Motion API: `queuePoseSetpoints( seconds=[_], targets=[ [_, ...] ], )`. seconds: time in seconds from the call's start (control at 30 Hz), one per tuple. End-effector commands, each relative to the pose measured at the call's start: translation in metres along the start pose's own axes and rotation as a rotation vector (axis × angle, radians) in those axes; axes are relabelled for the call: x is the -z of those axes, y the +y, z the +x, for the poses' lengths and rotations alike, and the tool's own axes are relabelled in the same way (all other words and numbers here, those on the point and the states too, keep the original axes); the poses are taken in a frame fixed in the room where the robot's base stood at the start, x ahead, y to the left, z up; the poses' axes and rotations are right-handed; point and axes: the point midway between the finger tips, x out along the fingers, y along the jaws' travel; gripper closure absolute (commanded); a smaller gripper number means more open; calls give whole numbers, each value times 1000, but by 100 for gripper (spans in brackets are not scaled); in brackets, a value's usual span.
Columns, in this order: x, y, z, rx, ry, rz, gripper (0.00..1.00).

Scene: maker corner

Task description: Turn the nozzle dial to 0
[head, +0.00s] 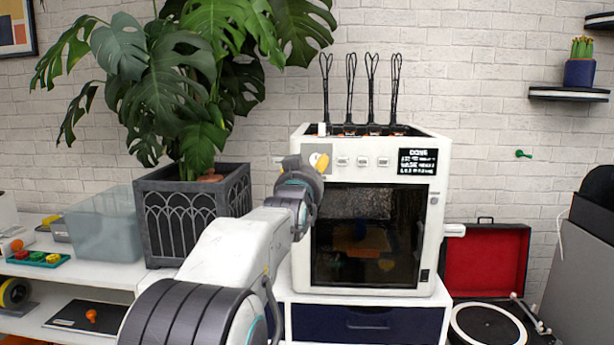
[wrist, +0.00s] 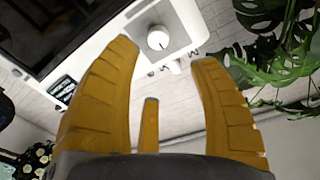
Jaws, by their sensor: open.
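The nozzle dial (wrist: 157,39) is a round white knob on a grey square panel on the printer's front. In the wrist view it shows beyond and between my yellow fingertips, apart from them. A small mark shows on the knob, but its setting is too small to read. My gripper (wrist: 165,52) is open and empty. In the head view my gripper (head: 320,163) is in front of the upper left of the white 3D printer (head: 434,215) and hides the dial, leaving part of the grey panel in sight.
A row of small white buttons (head: 363,162) and a dark display (head: 417,162) are right of the panel. A potted monstera (head: 190,215) stands close on the left, beside a clear bin (head: 103,228). A turntable (head: 490,324) is at the lower right.

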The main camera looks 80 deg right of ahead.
Motion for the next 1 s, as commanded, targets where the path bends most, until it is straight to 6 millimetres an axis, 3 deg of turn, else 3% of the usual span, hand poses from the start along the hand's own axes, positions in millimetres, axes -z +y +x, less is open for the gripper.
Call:
queuePoseSetpoints(
  seconds=[0.3,1.0],
  targets=[
    [0,0,-21,0,0,0,45],
    [0,0,-23,0,0,0,45]
  ],
)
